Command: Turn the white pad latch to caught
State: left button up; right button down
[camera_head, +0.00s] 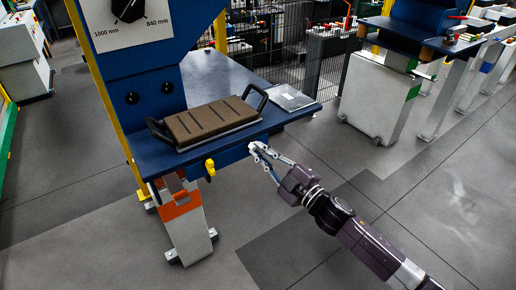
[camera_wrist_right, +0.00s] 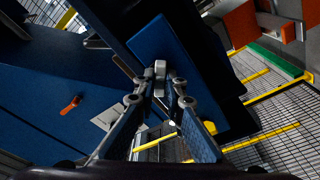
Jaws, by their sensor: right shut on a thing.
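The white pad latch (camera_wrist_right: 160,70) is on the blue front edge of the bench. In the head view, only a small pale part of it (camera_head: 252,145) shows at my fingertips. My right gripper (camera_head: 261,153) reaches it from the lower right and is shut on it. In the right wrist view, the fingertips (camera_wrist_right: 160,90) close in on both sides of the latch. The latch's exact turn angle is hard to tell. A brown grooved pad (camera_head: 212,119) with black end handles lies on the bench above. My left gripper is not in view.
A yellow latch (camera_head: 210,168) sits on the same front edge, to the left. The blue bench (camera_head: 205,75) also bears a flat grey plate (camera_head: 291,97). A blue column with a dial plate (camera_head: 125,22) stands at the left. The floor at front right is open.

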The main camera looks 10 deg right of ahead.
jog(key=n, duration=0.3)
jog(key=shift+n+g+p, duration=0.3)
jog(key=shift+n+p, duration=0.1)
jog(key=n+p, duration=0.1)
jog(key=n, duration=0.1)
jog(key=n+p, duration=0.1)
jog(key=shift+r+n+g, duration=0.2)
jog(key=shift+n+g, duration=0.1)
jog(key=shift+n, duration=0.1)
jog(key=c, duration=2.5)
grip_release()
jog(key=shift+f+n, duration=0.1)
jog(key=shift+n, duration=0.2)
jog(key=o, duration=0.6)
